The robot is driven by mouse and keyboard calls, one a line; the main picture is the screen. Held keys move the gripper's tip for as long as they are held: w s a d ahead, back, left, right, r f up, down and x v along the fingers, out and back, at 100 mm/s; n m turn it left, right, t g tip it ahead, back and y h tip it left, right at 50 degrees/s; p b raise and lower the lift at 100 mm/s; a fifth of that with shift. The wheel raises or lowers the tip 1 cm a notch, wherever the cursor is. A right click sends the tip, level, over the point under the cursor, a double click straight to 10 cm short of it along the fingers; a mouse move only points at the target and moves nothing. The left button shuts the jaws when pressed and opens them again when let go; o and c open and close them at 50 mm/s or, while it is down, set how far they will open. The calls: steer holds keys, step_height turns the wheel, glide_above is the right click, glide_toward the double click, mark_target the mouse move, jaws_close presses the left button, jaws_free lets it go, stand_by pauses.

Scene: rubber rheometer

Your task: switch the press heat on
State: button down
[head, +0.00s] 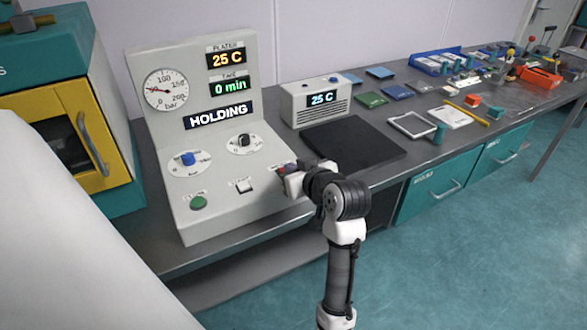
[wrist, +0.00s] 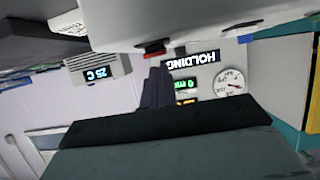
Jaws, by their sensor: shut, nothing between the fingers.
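The press control console (head: 225,205) is grey, with a sloped panel and an upright back. Its platen display (head: 226,58) reads 25 C, the time display (head: 230,87) 0 min, and a banner (head: 215,115) HOLDING. The panel carries a blue knob (head: 188,159), a black knob (head: 244,140), a green button (head: 198,202) and a white switch (head: 244,186). My gripper (head: 283,170) is shut and empty at the panel's right edge and hides what lies under it. In the wrist view its fingers (wrist: 157,88) are together, near a small red part (wrist: 155,50) of the panel. I cannot tell whether they touch.
A yellow-doored teal oven (head: 75,140) stands left of the console. A small box reading 25 C (head: 318,104) and a black mat (head: 355,142) lie to the right, close to my arm. Several tools and trays fill the far bench. The floor in front is clear.

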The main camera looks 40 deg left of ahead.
steer(key=shift+f, duration=0.3)
